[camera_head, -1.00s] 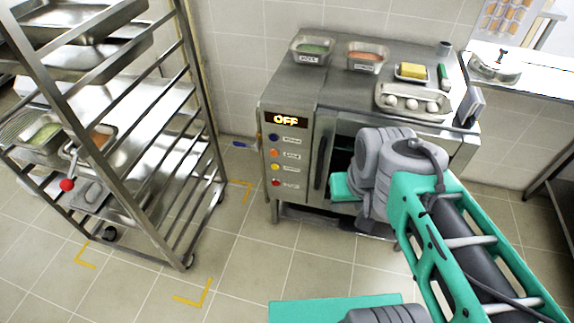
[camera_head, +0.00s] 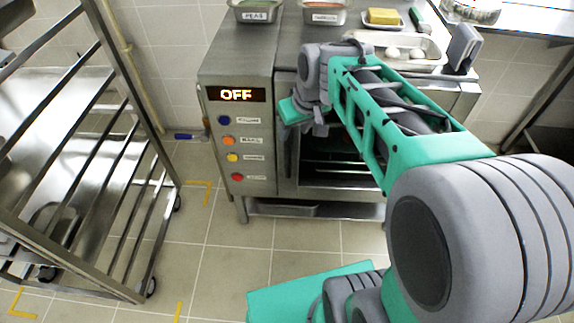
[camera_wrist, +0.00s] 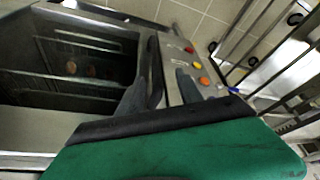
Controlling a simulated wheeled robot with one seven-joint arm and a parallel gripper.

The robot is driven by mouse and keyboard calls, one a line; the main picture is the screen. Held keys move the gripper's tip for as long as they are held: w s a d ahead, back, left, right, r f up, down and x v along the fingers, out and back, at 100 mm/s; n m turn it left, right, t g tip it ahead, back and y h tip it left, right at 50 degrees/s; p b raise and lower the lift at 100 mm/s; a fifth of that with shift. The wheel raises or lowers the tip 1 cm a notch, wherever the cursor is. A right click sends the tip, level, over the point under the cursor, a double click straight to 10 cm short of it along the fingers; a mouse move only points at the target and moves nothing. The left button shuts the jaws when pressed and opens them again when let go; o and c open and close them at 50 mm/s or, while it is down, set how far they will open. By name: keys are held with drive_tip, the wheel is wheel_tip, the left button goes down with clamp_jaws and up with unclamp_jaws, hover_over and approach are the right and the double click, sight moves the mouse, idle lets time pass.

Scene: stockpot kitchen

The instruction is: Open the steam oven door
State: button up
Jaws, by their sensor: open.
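The steam oven (camera_head: 240,65) is a steel cabinet with a lit OFF display and a column of coloured buttons. Right of the buttons is its dark-fronted door (camera_head: 340,172), with racks visible inside; it looks shut or nearly so, but I cannot be sure. A dark upright handle (camera_head: 288,160) runs along the door's left side, partly hidden by my arm. My gripper (camera_wrist: 160,90) is open, its two dark fingers reaching toward the handle (camera_wrist: 156,66), which appears between them. Contact is unclear. In the head view my gripper (camera_head: 303,120) is in front of the door's upper left.
A steel rack trolley (camera_head: 110,150) stands at the left. Containers of food, a tray of eggs (camera_head: 405,50) and a yellow block (camera_head: 383,17) sit on the oven top. The tiled floor (camera_head: 215,255) between trolley and oven is clear.

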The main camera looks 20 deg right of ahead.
drive_tip(key=b, duration=0.2)
hover_over(288, 142)
drive_tip(key=s+d, duration=0.1)
drive_tip(key=shift+n, duration=0.3)
drive_tip(key=f, duration=0.4)
drive_tip(key=shift+s+f, duration=0.2)
drive_tip(key=shift+f, duration=0.1)
drive_tip(key=b+x, duration=0.1)
drive_tip(key=x, duration=0.6)
drive_tip(key=shift+w+a+r, duration=0.1)
drive_tip(key=shift+c, duration=0.2)
clamp_jaws()
